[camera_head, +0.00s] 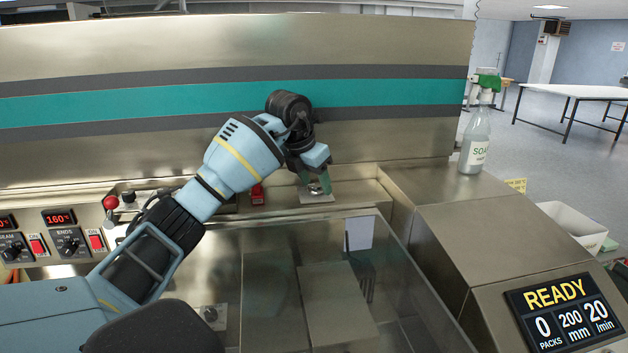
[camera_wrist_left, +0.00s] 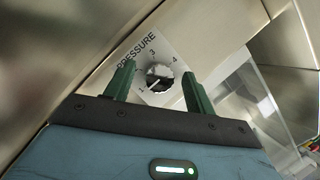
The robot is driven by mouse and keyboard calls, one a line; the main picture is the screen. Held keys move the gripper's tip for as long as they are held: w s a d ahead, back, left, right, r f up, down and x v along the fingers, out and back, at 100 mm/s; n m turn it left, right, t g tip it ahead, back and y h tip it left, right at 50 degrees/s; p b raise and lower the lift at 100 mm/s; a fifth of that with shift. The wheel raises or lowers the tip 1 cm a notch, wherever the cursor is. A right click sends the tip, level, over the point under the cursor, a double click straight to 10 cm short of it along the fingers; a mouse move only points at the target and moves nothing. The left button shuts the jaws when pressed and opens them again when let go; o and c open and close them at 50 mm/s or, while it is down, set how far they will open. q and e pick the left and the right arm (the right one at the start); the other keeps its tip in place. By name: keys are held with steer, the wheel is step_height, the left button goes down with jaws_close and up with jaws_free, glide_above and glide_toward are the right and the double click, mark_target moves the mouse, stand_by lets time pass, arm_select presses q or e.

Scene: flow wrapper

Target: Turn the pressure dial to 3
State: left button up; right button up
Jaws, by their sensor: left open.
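The pressure dial (camera_wrist_left: 159,78) is a small round knob on a pale plate marked PRESSURE, with the numbers 1, 3 and 4 readable around it. A light mark on the knob seems to face the 1, but it is small and hard to read. My left gripper (camera_wrist_left: 158,69) is open, with one green finger on each side of the dial in the wrist view; I cannot tell whether they touch it. In the head view the left gripper (camera_head: 315,182) points down at the dial plate (camera_head: 318,198) and partly hides the knob. My right gripper is not in view.
A red switch (camera_head: 257,195) sits left of the dial. A steel wall (camera_head: 400,140) with a teal stripe rises behind. A clear cover (camera_head: 270,290) lies in front. A soap bottle (camera_head: 476,140) and a READY display (camera_head: 565,310) are at the right.

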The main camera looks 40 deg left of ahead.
arm_select(q)
steer(key=c, duration=1)
steer(key=shift+m, duration=0.3)
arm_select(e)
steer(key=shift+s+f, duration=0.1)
arm_select(q)
steer(key=m+h, duration=0.1)
steer(key=m, duration=0.2)
steer(key=shift+a+h+b, duration=0.1)
steer(key=shift+h+b, duration=0.2)
steer(key=shift+b, duration=0.05)
steer(key=shift+m+g+h, duration=0.3)
steer(key=shift+m+g, duration=0.2)
steer(key=shift+m, duration=0.7)
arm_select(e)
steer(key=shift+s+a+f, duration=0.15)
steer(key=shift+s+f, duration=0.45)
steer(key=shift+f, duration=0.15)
arm_select(q)
steer(key=o, duration=1)
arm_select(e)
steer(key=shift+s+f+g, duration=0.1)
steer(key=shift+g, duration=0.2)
arm_select(q)
steer(key=shift+r, duration=0.1)
